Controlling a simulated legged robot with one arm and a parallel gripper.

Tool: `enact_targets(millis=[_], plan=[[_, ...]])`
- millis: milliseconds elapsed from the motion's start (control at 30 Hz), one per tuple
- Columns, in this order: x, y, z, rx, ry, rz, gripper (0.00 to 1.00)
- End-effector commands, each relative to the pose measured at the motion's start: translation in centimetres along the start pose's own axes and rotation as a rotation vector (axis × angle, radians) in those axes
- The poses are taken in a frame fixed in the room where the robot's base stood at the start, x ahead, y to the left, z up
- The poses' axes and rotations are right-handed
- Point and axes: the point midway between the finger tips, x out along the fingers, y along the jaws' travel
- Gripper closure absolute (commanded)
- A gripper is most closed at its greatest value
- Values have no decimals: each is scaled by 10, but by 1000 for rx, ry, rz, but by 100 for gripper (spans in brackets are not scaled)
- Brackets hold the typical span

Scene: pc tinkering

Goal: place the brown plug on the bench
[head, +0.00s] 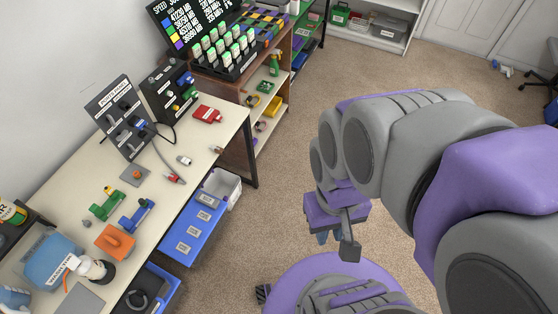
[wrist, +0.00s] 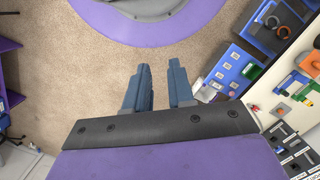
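A small plug with a brown body and a pale end (head: 218,150) lies near the right edge of the cream bench (head: 228,122) in the head view. It looks like the brown plug, but it is too small to be sure. My gripper (head: 322,237) hangs over the carpet, to the right of the bench and well apart from it. In the wrist view my gripper (wrist: 160,88) has its two blue-grey fingers apart, with only carpet between them. It is open and empty.
A white plug (head: 184,160), a red plug (head: 174,178) and a red block (head: 207,114) lie on the bench. Black panels (head: 120,115) stand at its back. Blue drawers (head: 193,229) and a white bin (head: 222,186) are at its front side. The carpet (head: 300,160) is clear.

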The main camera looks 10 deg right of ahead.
Motion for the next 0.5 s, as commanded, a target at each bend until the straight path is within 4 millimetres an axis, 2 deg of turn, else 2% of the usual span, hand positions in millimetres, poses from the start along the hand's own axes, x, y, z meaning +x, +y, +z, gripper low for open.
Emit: enact_targets(millis=[33, 167, 200, 267, 500], plan=[[0, 0, -1, 1, 1, 1, 82], [2, 9, -18, 35, 22, 23, 95], [2, 15, -30, 57, 41, 37, 98], [3, 26, -51, 97, 74, 64, 100], [10, 83, -158, 250, 257, 183, 100]])
